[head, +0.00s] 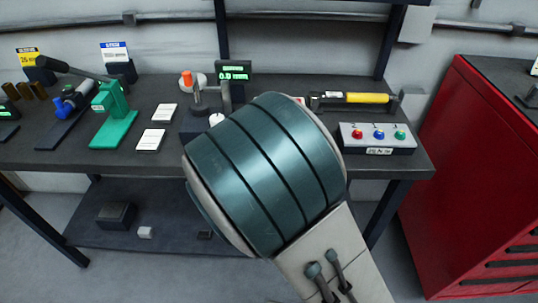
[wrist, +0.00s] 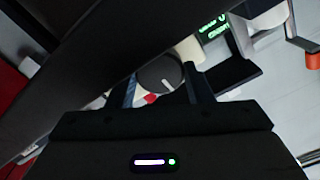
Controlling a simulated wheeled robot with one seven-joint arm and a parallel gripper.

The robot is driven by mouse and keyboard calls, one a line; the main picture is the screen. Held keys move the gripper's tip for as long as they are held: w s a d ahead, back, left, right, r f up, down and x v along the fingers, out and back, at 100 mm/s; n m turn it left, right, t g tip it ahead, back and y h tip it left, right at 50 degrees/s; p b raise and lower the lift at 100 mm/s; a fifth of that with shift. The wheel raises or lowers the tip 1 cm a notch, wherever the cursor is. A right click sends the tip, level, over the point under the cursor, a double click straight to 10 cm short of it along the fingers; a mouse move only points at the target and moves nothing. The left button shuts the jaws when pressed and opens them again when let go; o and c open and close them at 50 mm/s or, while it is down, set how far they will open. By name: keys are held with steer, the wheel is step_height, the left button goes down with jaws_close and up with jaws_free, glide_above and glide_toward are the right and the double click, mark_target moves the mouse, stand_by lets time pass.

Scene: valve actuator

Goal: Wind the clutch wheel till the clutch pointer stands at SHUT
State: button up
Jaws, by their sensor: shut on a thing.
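My gripper (wrist: 161,84) shows in the wrist view with one dark finger on each side of a round dark wheel (wrist: 156,73), which I take to be the clutch wheel. It is shut on this wheel. A short white mark shows on the wheel's face, with a small red patch at its lower edge. A pale rounded part lies behind it. No SHUT lettering can be read, and I cannot tell where the clutch pointer stands. In the head view my large teal arm joint hides the gripper and the wheel.
The dark workbench (head: 60,153) holds a green press (head: 113,118), white cards (head: 151,139), a green-lit display (head: 235,72), a yellow-handled tool (head: 366,98) and a button box (head: 377,137). A red cabinet (head: 455,150) stands at right. A dark bar crosses the wrist view's upper left.

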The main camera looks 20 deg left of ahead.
steer(key=shift+m+b, duration=0.35)
steer(key=shift+m, duration=0.05)
steer(key=o, duration=1)
steer(key=shift+p, duration=0.45)
